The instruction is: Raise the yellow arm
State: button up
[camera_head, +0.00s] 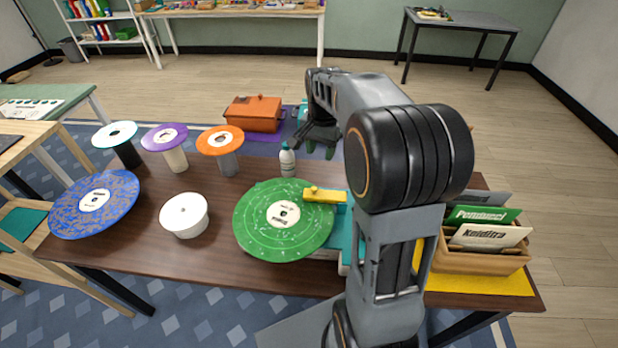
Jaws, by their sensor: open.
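The yellow arm (323,196) is a short bar with a small knob at its left end. It reaches over the right edge of a green speckled record (262,231) on a teal and white player (347,238). I cannot tell whether the bar touches the record. My gripper (319,147) is open and empty beyond the player, above and behind the yellow arm and clear of it. My own arm hides the player's right side.
A white bottle (287,163) stands between my gripper and the record. An orange box (253,114) is at the back. Several discs on stands, a blue record (94,204) and a white round pot (184,216) are left. A sleeve crate (482,262) is right.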

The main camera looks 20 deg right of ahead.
aim_at(314, 188)
jog(key=f, duration=0.4)
jog(key=a+f, duration=0.1)
jog(key=f, duration=0.9)
jog(key=shift+s+a, duration=0.1)
jog(key=shift+a, duration=0.25)
jog(key=shift+r, duration=0.1)
jog(key=shift+c, duration=0.3)
grip_shut()
